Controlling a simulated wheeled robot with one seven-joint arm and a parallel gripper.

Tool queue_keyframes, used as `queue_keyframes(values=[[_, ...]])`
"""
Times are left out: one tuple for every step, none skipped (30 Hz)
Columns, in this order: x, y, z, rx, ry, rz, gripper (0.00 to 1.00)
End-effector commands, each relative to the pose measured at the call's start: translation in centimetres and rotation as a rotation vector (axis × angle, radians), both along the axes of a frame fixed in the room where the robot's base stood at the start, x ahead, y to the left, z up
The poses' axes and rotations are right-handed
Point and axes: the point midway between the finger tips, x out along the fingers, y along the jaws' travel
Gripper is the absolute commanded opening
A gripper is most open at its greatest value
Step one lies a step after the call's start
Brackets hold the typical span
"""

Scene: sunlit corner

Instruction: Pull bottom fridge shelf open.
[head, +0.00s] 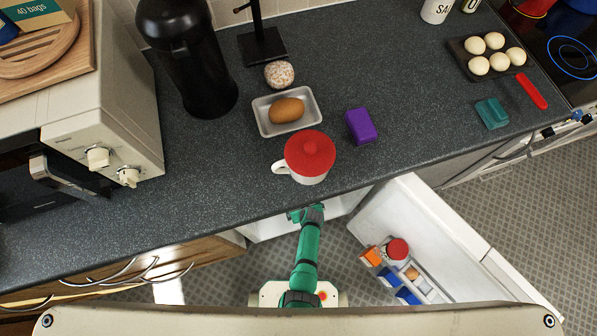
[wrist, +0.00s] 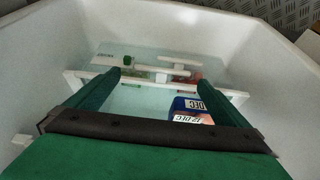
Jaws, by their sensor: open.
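The fridge stands open under the counter, and its white interior (head: 272,225) shows partly in the head view. In the wrist view, a pale shelf or drawer with a white front edge (wrist: 150,88) crosses the fridge. I cannot tell for sure that it is the bottom shelf. My gripper (wrist: 160,80) is open and empty, with its two green fingers reaching toward that edge. I cannot tell whether they touch it. In the head view, the arm's end (head: 307,213) reaches in below the counter edge, and the fingers are hidden.
The open fridge door (head: 420,225) stands right of my arm, with items in its rack (head: 415,280). A blue box (wrist: 190,108) shows near the right finger. A red-lidded mug (head: 308,155) stands near the counter edge above. Wooden drawers (head: 150,265) are at left.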

Motion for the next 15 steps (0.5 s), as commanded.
queue_keyframes(values=[[0.2,0.3,-0.5,0.001,0.001,0.005,1.0],[0.4,0.5,-0.8,0.001,0.0,0.008,1.0],[0.6,0.7,-1.1,0.001,0.0,0.013,1.0],[0.6,0.9,-1.4,0.002,0.0,0.017,1.0],[0.8,1.0,-1.6,0.002,0.001,0.019,1.0],[0.9,1.2,-1.9,0.002,0.0,0.022,1.0],[1.0,1.3,-2.2,0.001,0.0,0.023,1.0],[1.1,1.4,-2.5,0.001,0.001,0.024,1.0],[1.2,1.4,-2.7,0.0,0.0,0.025,1.0],[1.3,1.5,-3.0,0.001,0.0,0.025,1.0],[1.4,1.6,-3.2,0.003,0.001,0.027,1.0],[1.5,1.7,-3.4,0.003,0.0,0.027,1.0],[1.6,1.7,-3.6,0.003,0.0,0.027,1.0],[1.6,1.7,-3.8,0.004,0.0,0.028,1.0],[1.7,1.8,-4.0,0.004,-0.001,0.028,1.0]])
